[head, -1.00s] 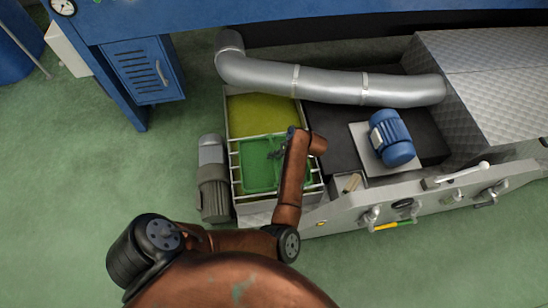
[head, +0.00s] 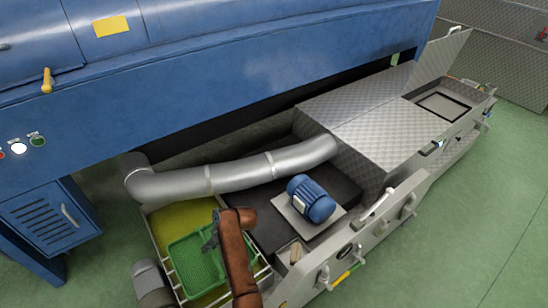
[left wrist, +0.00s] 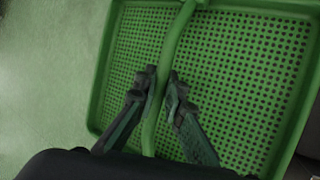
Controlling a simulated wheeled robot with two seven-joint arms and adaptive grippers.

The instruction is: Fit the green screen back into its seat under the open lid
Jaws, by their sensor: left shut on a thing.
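The green screen (head: 186,268), a shallow perforated tray with a raised rim, is at the yellow-green tank at the lower left of the head view. My left gripper (head: 211,243) is shut on the screen's bar handle. In the left wrist view, its fingers (left wrist: 161,82) close on the handle (left wrist: 172,45) above the mesh (left wrist: 245,60). The gap between screen and tank is hard to judge. The open lid (head: 446,56) stands tilted up at the far right, behind the dark-framed rectangular seat (head: 443,106) in the machine top. My right gripper is not in view.
A silver duct (head: 220,178), a blue motor (head: 311,199) and a raised metal cover (head: 365,110) lie between the screen and the seat. A front panel with levers (head: 372,208) runs alongside. The blue machine (head: 240,70) rises behind. The green floor (head: 450,230) at right is clear.

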